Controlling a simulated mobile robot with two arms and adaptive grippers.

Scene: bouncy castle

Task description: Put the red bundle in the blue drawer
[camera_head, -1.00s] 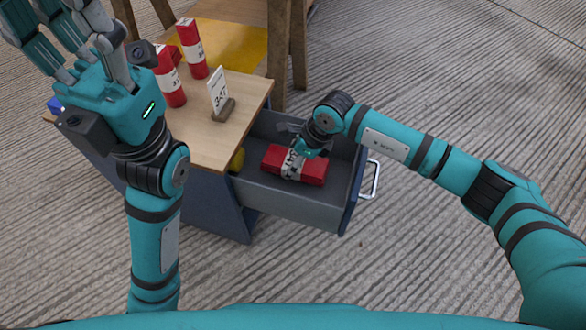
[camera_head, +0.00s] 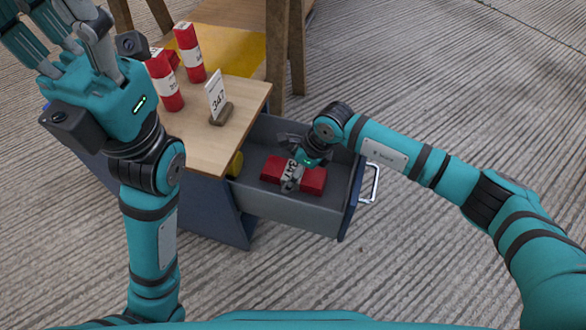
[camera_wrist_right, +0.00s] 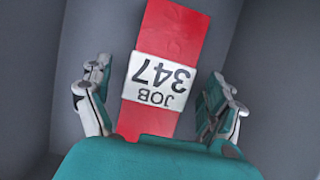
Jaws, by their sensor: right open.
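The red bundle (camera_head: 313,181) lies flat inside the open blue drawer (camera_head: 345,206). Its white label reads JOB 347 in the right wrist view (camera_wrist_right: 160,80). My right gripper (camera_head: 297,170) is inside the drawer, over the bundle. In the right wrist view its fingers (camera_wrist_right: 155,100) stand apart on either side of the bundle, with gaps showing between them and it. My left gripper (camera_head: 60,40) is raised at the upper left with its fingers spread, away from the drawer.
Several other red bundles (camera_head: 190,52) stand on the wooden cabinet top by a 347 sign (camera_head: 217,96). A yellow object (camera_head: 236,164) lies in the drawer's left end. The drawer handle (camera_head: 371,184) sticks out at the right. The floor at right is clear.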

